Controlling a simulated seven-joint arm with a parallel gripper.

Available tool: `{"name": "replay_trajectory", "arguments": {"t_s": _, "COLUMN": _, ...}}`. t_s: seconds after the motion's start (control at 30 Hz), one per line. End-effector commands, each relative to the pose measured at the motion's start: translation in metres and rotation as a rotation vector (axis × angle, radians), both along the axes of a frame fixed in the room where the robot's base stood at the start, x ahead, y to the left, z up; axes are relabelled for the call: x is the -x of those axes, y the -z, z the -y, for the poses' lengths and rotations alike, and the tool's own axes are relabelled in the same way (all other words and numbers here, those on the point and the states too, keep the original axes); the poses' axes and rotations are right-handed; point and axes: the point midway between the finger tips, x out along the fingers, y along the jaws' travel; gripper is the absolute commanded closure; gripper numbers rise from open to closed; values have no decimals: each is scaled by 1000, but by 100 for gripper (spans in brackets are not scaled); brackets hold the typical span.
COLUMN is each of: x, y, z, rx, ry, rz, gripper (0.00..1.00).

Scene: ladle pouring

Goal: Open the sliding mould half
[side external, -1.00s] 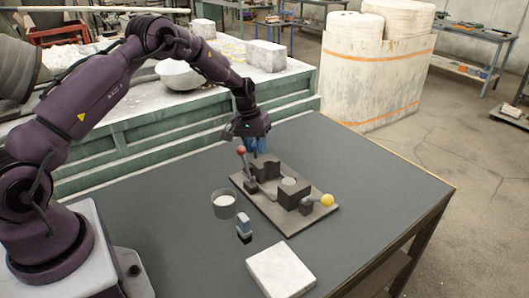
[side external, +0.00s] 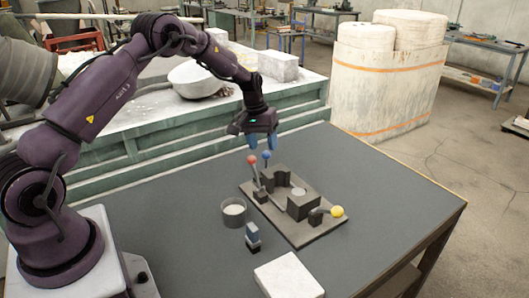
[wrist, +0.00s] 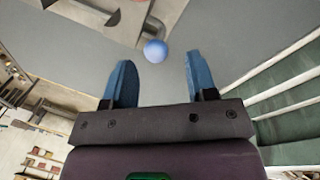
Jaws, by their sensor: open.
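The mould sits on a dark base plate (side external: 307,238) on the table. It has a stepped dark block (side external: 275,178) at the back and a larger dark block (side external: 303,208) in front, with a light round spot at its top. I cannot tell which half slides. Levers carry a red knob (side external: 252,159), a blue knob (side external: 266,154) and a yellow knob (side external: 337,211). My gripper (side external: 262,143) is open and empty, just above the blue knob.
A cup with pale contents (side external: 234,212), a small blue-grey block on a dark base (side external: 252,236) and a white slab (side external: 288,276) stand in front of the mould. The table (side external: 390,185) is clear to the right. A green bench (side external: 200,140) runs behind.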

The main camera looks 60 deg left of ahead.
Motion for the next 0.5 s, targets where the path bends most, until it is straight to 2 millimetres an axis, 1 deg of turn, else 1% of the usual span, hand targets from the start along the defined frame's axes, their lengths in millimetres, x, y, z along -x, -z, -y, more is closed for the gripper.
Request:
{"name": "replay_trajectory", "arguments": {"t_s": 0.03, "x": 1, "y": -14, "z": -3, "rx": -3, "ry": -2, "rz": 4, "gripper": 48}}
{"name": "replay_trajectory", "arguments": {"t_s": 0.2, "x": 5, "y": -50, "z": -9, "rx": -3, "ry": -3, "rz": 4, "gripper": 48}}
{"name": "replay_trajectory", "arguments": {"t_s": 0.3, "x": 7, "y": -67, "z": -12, "rx": -3, "ry": -2, "rz": 3, "gripper": 48}}
{"name": "replay_trajectory", "arguments": {"t_s": 0.4, "x": 8, "y": -80, "z": -14, "rx": -3, "ry": -2, "rz": 3, "gripper": 48}}
{"name": "replay_trajectory", "arguments": {"t_s": 0.5, "x": 10, "y": -87, "z": -15, "rx": -2, "ry": -2, "rz": 2, "gripper": 48}}
